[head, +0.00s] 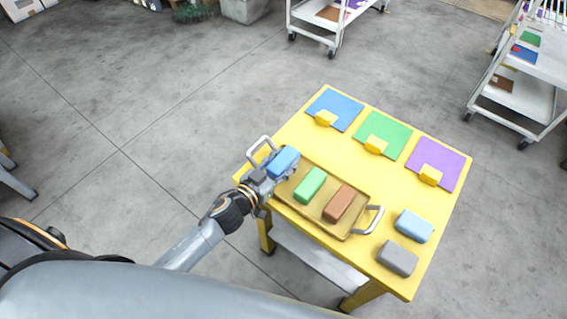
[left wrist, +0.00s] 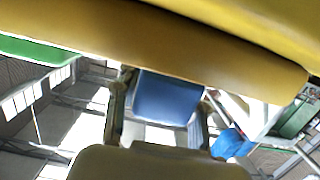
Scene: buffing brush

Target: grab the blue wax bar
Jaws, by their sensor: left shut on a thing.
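The blue wax bar (head: 284,159) is at the left end of the yellow tray (head: 327,216). My left gripper (head: 284,168) is shut on it, with the fingers at the bar's sides. I cannot tell whether the bar still touches the tray floor. In the left wrist view a blue block shows in the middle, partly hidden by a yellow-brown surface. A green bar (head: 310,185) and a brown bar (head: 339,203) lie in the tray to the right of the blue one. My right gripper is not in view.
The yellow table (head: 383,184) also carries a blue mat (head: 341,107), a green mat (head: 392,131) and a purple mat (head: 446,159), each with a yellow block. A light blue block (head: 414,226) and a grey block (head: 397,259) lie front right. Carts stand behind.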

